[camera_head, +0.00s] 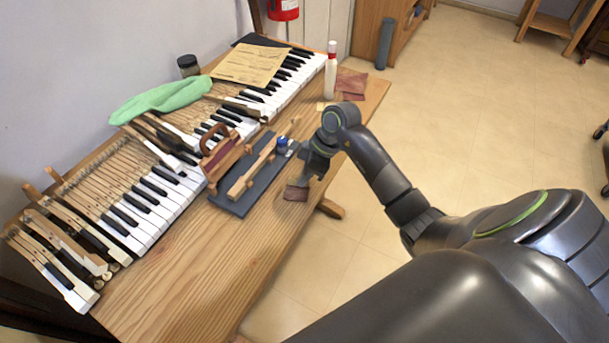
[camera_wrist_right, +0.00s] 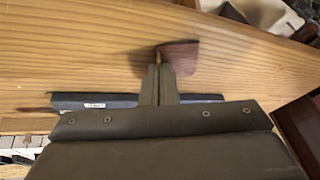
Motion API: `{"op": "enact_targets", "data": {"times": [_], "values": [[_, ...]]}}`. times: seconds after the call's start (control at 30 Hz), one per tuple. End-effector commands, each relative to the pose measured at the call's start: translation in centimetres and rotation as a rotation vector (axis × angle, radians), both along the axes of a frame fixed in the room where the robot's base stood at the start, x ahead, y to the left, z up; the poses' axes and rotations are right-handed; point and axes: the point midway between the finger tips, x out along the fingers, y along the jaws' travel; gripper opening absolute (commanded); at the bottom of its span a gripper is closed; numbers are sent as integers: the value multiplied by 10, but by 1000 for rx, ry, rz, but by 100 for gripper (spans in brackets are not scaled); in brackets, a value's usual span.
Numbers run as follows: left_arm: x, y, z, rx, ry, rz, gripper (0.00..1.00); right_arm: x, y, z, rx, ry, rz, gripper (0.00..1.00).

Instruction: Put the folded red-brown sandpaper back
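The folded red-brown sandpaper (camera_head: 296,193) is a small dark piece by the front edge of the wooden table. My right gripper (camera_head: 302,179) is right at it, pointing down. In the right wrist view, the fingers (camera_wrist_right: 159,72) are close together, and the sandpaper (camera_wrist_right: 180,56) sticks out to the right of their tips with a blurred shadow beside it. The gripper looks shut on it; the exact contact is partly hidden, and its height above the wood is hard to tell. More red-brown sandpaper sheets (camera_head: 353,83) lie at the table's far right end. My left gripper is not in view.
A dark board (camera_head: 232,199) with a wooden bar and a small blue-topped item lies left of the gripper. A white bottle (camera_head: 331,70) stands near the sheets. The piano keyboard (camera_head: 150,207) runs along the back, with a green cloth (camera_head: 165,97). The front-left wood is clear.

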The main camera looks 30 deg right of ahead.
Motion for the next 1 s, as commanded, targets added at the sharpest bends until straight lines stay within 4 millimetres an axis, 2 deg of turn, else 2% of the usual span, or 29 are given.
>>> {"op": "enact_targets", "data": {"times": [0.07, 0.23, 0.5, 0.63, 0.77, 1.0], "values": [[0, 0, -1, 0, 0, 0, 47, 0, 0, -3, 1, 1, -1, 0], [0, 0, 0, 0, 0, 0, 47, 0, 0, -2, 0, 0, 0, 21], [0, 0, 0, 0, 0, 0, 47, 0, 0, -2, 0, 0, 0, 22], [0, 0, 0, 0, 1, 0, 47, 0, -2, 5, -1, -2, 0, 22], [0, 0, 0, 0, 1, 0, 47, -3, -11, 25, -4, -3, 1, 22], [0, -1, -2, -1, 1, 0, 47, -10, -32, 73, -5, -3, 0, 22]]}}
